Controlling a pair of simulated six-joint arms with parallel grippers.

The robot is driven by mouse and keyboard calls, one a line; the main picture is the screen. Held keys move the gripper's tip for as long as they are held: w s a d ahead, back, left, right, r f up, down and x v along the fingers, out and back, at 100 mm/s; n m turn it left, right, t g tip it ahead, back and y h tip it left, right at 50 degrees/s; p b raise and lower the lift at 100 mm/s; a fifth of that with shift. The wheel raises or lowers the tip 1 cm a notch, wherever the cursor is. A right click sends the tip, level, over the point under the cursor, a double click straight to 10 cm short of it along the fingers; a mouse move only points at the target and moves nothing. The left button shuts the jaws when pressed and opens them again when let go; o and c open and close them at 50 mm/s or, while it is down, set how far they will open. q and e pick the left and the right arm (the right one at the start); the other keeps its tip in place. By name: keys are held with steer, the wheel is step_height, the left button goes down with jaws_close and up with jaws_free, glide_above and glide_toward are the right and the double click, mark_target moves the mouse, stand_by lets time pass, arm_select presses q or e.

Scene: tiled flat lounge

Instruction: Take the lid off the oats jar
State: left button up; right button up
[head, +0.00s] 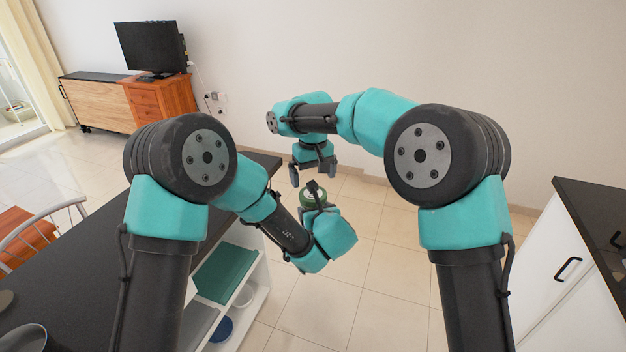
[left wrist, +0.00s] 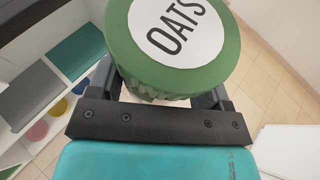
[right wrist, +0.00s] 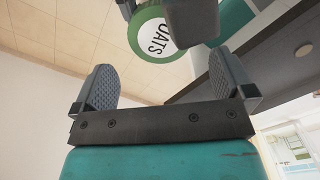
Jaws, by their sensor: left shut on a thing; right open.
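The oats jar (left wrist: 150,97) is held in the air by my left gripper (left wrist: 164,88), which is shut around its body below the lid. The green lid (left wrist: 218,62), with a round white "OATS" label, sits on the jar and hides most of it. In the head view the lid (head: 306,198) shows small, partly behind the left gripper's fingers. My right gripper (head: 313,173) is open and empty just above it, fingers pointing down. In the right wrist view the lid (right wrist: 137,32) is beyond the open fingers, apart from them, partly covered by a left finger.
A dark counter (head: 82,285) with open shelves (head: 262,300) below stands at the left. A white cabinet (head: 555,250) with a dark top stands at the right. A chair (head: 25,240) is at the far left. The tiled floor (head: 385,290) between is clear.

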step_height(320, 180, up, 2)
steer(key=shift+f, duration=0.1)
steer(key=shift+f, duration=3.9)
steer(key=shift+c, duration=0.2)
steer(key=c, duration=0.7)
steer(key=o, duration=0.7)
steer(key=shift+o, duration=0.2)
